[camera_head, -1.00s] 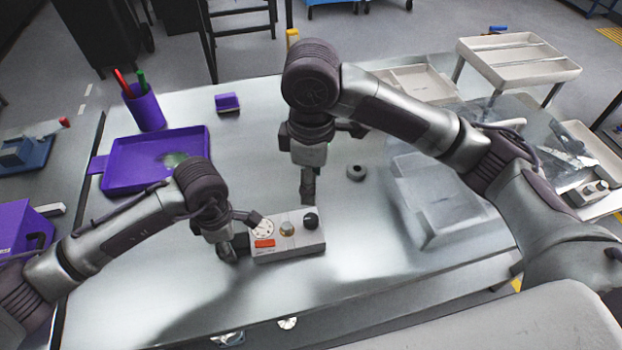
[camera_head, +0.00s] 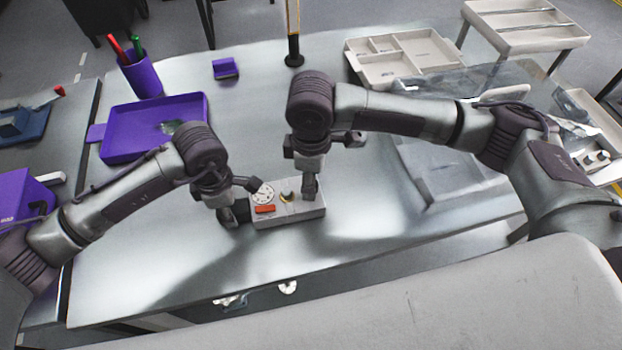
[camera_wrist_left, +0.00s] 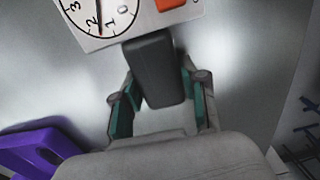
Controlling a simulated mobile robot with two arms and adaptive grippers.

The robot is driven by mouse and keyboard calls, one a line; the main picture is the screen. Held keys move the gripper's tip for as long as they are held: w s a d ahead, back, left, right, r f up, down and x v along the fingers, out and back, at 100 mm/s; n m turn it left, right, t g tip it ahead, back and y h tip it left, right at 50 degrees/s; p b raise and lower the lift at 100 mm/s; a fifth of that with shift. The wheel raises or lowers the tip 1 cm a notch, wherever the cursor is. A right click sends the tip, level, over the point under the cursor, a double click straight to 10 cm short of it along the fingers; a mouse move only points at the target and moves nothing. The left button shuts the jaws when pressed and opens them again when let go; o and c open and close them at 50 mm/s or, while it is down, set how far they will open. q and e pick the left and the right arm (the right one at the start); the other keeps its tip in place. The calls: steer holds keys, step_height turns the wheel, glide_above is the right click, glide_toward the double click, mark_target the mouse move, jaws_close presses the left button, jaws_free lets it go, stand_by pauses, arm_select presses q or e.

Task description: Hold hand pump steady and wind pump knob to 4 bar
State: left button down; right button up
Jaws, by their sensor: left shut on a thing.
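The hand pump (camera_head: 288,211) is a light grey box near the table's front, with a white round gauge (camera_head: 263,194), a red label and a brass fitting on top. My left gripper (camera_head: 236,212) is shut on the dark handle at the pump's left end; the left wrist view shows the handle (camera_wrist_left: 153,75) between the teal finger pads. There the gauge (camera_wrist_left: 98,12) is cut off by the frame, its hand between 1 and 2. My right gripper (camera_head: 309,188) points down over the pump's right end and hides the black knob. Its fingers are too small to read.
A purple tray (camera_head: 120,153) and a purple pen cup (camera_head: 143,78) stand at the left. A beige divided tray (camera_head: 372,73) and a clear bin (camera_head: 440,195) lie at the right. The table between the pump and its back edge is mostly clear.

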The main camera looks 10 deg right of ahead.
steer(key=shift+f, duration=0.7)
jaws_close()
steer(key=shift+m, duration=2.9)
jaws_free()
